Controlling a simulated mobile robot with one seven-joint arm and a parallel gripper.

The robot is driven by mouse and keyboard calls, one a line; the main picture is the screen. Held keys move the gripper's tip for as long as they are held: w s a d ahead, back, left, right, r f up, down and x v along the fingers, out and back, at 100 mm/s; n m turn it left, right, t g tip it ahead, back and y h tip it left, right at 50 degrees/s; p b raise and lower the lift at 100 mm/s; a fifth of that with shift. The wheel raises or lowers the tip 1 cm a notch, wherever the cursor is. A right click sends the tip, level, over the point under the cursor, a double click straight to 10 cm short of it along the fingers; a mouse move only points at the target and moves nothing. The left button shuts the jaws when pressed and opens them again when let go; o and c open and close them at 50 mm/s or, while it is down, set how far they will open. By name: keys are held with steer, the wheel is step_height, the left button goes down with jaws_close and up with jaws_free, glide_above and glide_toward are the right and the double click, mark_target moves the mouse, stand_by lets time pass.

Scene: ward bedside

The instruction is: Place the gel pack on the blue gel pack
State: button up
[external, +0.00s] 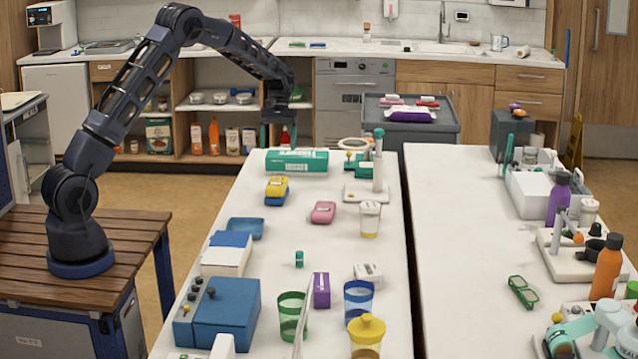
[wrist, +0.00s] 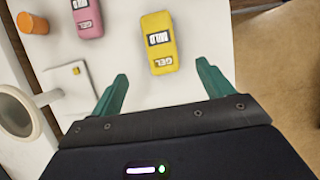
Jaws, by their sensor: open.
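A yellow gel pack (external: 277,183) lies on top of a blue gel pack (external: 276,200) near the left edge of the white table in the external view. The yellow pack (wrist: 158,42) shows from above in the wrist view, where the blue one is hidden. A pink gel pack (external: 323,212) lies apart on the table to the right; it also shows in the wrist view (wrist: 87,18). My gripper (external: 278,137) is open and empty, raised over the table's far end. Its teal fingertips (wrist: 161,76) are apart, short of the yellow pack in the wrist view.
A green box (external: 297,162) lies behind the gel packs. A white stand (external: 360,193) and a yellow-bottomed cup (external: 370,220) are to the right. A blue tray (external: 245,228) is nearer the camera.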

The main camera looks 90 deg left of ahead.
steer(key=w+d+r+m+y, duration=0.1)
steer(key=d+r+m, duration=0.2)
steer(key=d+r, duration=0.75)
steer(key=w+d+r+m+y, duration=0.1)
steer(key=d+r+m, duration=0.2)
steer(key=d+r, duration=0.75)
steer(key=s+d+r+m+t+y, duration=0.1)
steer(key=s+d+r+m, duration=0.15)
steer(key=d, duration=0.75)
steer(key=s+d+r+m, duration=0.15)
steer(key=s+d, duration=0.25)
steer(key=d, duration=0.6)
steer(key=s+d+f+m+t, duration=0.1)
steer(key=s+d+m, duration=0.3)
steer(key=s+d, duration=0.4)
steer(key=s+d+f+m+t+y, duration=0.1)
steer(key=s+d+m, duration=0.3)
steer(key=s+d, duration=0.5)
steer(key=s+f+t, duration=0.1)
steer(key=s, duration=0.1)
steer(key=shift+s+d+t, duration=0.15)
steer(key=shift+s+t, duration=0.15)
